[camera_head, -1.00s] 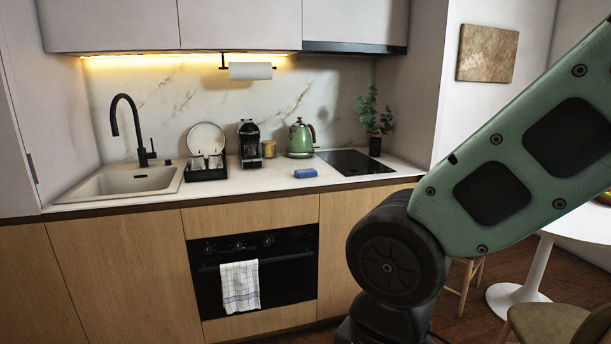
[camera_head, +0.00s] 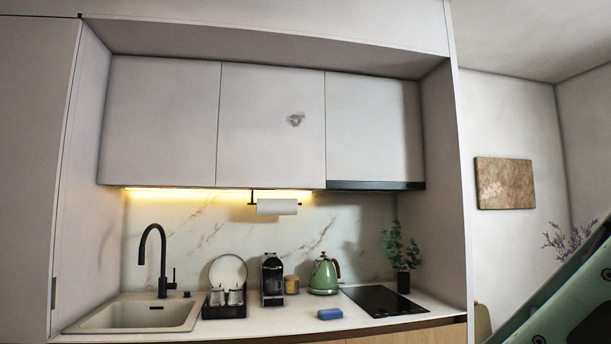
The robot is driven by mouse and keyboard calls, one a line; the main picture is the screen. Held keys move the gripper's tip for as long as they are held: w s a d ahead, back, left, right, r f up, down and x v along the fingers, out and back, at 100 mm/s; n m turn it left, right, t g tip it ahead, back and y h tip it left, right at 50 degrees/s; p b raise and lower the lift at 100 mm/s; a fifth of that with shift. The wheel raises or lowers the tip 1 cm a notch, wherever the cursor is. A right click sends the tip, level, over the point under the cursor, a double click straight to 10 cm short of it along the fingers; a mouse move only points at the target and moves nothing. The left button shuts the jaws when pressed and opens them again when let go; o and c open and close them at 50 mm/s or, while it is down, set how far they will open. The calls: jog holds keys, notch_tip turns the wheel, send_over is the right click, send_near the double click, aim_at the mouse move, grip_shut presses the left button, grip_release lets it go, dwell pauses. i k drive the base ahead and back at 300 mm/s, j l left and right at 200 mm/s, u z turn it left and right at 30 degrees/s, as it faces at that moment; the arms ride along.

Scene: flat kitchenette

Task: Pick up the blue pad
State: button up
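The blue pad (camera_head: 330,314) is a small blue block lying flat on the white countertop (camera_head: 270,325), near its front edge. It lies in front of the green kettle and left of the black cooktop. Nothing covers it. My gripper is not in view; only a green part of my arm shows at the lower right corner, well apart from the pad.
Behind the pad stand a green kettle (camera_head: 324,275), a yellow jar (camera_head: 291,285), a coffee machine (camera_head: 272,279) and a dish rack (camera_head: 224,308). A black cooktop (camera_head: 383,301) lies to its right. The sink (camera_head: 139,313) is at left. A paper roll (camera_head: 277,207) hangs above.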

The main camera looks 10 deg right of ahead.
aim_at(335, 312)
jog(key=i, duration=1.5)
jog(key=i+j, duration=0.1)
jog(key=i, duration=1.45)
jog(key=l+z, duration=0.05)
jog(key=l, duration=0.05)
